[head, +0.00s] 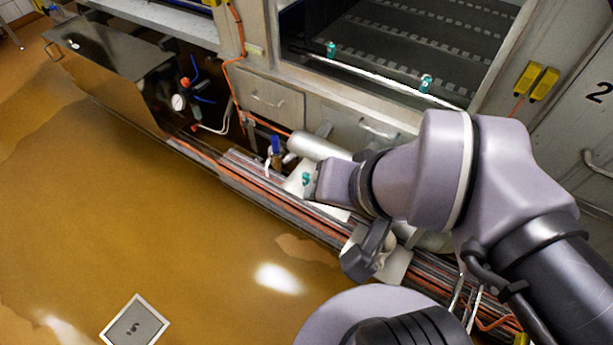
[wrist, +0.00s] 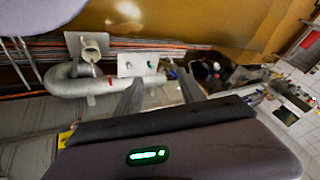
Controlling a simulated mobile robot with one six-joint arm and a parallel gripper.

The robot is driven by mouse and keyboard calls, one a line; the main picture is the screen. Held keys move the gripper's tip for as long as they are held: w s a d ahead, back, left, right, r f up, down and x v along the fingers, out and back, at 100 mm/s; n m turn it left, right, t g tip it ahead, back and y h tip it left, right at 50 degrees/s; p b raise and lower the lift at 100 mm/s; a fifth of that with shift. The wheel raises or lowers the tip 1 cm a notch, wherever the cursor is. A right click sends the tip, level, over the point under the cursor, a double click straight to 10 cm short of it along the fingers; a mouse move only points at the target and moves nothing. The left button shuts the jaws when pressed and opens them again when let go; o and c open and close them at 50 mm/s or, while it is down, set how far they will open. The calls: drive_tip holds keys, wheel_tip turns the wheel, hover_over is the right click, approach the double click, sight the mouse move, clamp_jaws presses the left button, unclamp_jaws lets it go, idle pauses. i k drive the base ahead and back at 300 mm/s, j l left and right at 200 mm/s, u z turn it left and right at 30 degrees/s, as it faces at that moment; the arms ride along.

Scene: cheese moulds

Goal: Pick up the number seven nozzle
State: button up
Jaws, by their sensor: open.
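A small teal nozzle (head: 306,178) shows at a pale plate (head: 296,187) low by the machine, just left of my gripper (head: 318,186). In the wrist view, the white plate (wrist: 138,71) carries small teal pieces (wrist: 128,64), beyond the fingertips. Two more teal nozzles, left (head: 331,48) and right (head: 426,83), stand along the front edge of the machine opening. No number is readable on any of them, so I cannot tell which is number seven. My gripper is open in the wrist view (wrist: 160,88), with nothing seen between its fingers.
Pipes and orange cables (head: 262,189) run along the machine's foot. A grey pipe (wrist: 75,85) bends near the plate. A blue-handled valve (head: 276,147) and an open metal door (head: 115,85) are to the left. The wet brown floor (head: 150,210) is mostly clear, with a square drain cover (head: 135,326).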

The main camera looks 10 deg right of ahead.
sight(305, 175)
drive_tip(key=i+j+z, duration=0.1)
drive_tip(key=i+j, duration=0.15)
drive_tip(key=i+j+z, duration=0.15)
drive_tip(key=j, duration=0.35)
drive_tip(key=i+j+z, duration=0.1)
drive_tip(key=i+j, duration=0.15)
drive_tip(key=j, duration=0.1)
